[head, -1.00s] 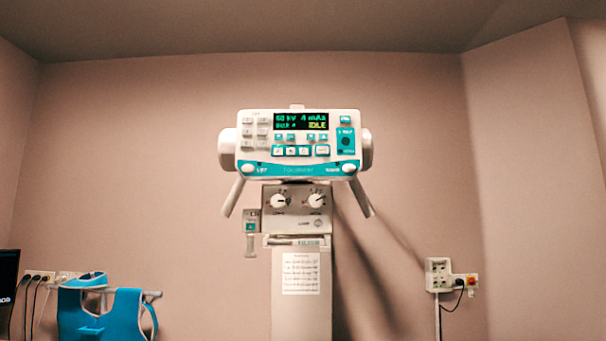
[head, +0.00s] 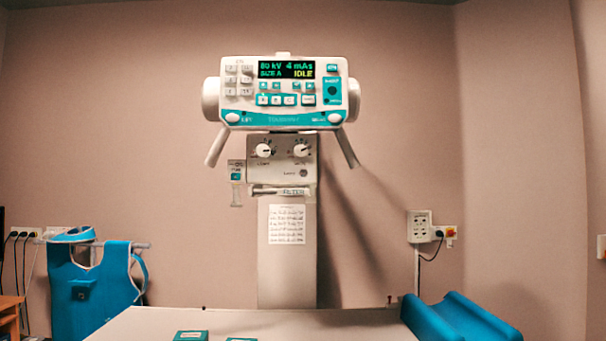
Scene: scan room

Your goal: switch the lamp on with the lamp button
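The x-ray tube head (head: 280,90) hangs on a column in the middle of the head view, its screen reading 80 kV, 4 mAs and IDLE. Below it is the grey collimator box (head: 282,160) with two white knobs, a left knob (head: 264,150) and a right knob (head: 301,150). A small dark round button (head: 303,173) sits at the lower right of this box, with a blurred label beside it. It may be the lamp button; I cannot read the label for certain. No lit field shows. Neither of my grippers is in view.
A pale table top (head: 250,323) lies low in front, with a blue padded support (head: 458,318) at its right and small teal boxes (head: 191,335) at the front edge. A blue apron (head: 95,287) hangs at left. A wall socket (head: 419,227) is at right.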

